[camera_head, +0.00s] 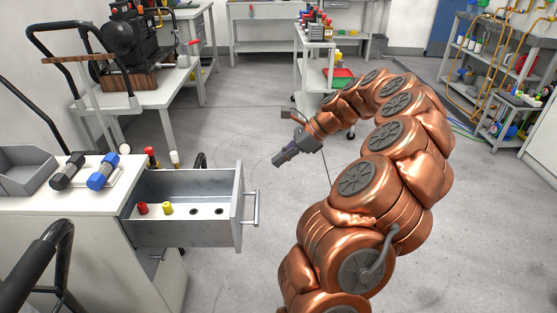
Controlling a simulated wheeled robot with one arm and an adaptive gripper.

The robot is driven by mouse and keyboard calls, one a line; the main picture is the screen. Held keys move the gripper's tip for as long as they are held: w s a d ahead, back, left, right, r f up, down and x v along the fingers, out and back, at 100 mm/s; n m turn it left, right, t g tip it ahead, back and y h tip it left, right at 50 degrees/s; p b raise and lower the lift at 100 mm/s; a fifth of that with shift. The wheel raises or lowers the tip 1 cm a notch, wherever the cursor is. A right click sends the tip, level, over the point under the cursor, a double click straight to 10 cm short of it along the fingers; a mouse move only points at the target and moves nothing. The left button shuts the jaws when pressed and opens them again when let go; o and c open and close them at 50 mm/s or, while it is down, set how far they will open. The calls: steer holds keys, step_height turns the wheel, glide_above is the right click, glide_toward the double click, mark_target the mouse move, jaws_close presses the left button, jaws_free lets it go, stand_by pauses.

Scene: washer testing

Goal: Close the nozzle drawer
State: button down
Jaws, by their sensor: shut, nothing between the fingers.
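The nozzle drawer (185,232) is pulled out of the white cabinet (150,275) at the lower left and stands open. Inside it are a red nozzle (142,208), a yellow nozzle (167,208) and two empty dark holes. Its bar handle (252,208) is on the right end of the drawer front. My gripper (277,162) is shut and empty, pointing left, in the air up and to the right of the handle. It is apart from the drawer. My copper arm curves in from the lower right.
On the cabinet top are a black cylinder (69,172), a blue one (102,172) and a grey bin (22,170). Red and white bottles stand behind the drawer. A cart (314,75) with bottles stands behind my arm. The floor (240,285) right of the drawer is clear.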

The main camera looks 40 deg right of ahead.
mark_target(241, 180)
steer(key=x, duration=0.3)
steer(key=r+b+x, duration=0.1)
steer(key=x, duration=0.2)
steer(key=a+x, duration=0.1)
steer(key=x, duration=0.2)
steer(key=shift+w+r+b, duration=0.1)
steer(key=shift+w+b, duration=0.2)
steer(key=shift+w, duration=0.1)
steer(key=shift+w+a, duration=0.4)
steer(key=shift+a, duration=0.1)
steer(key=shift+r, duration=0.1)
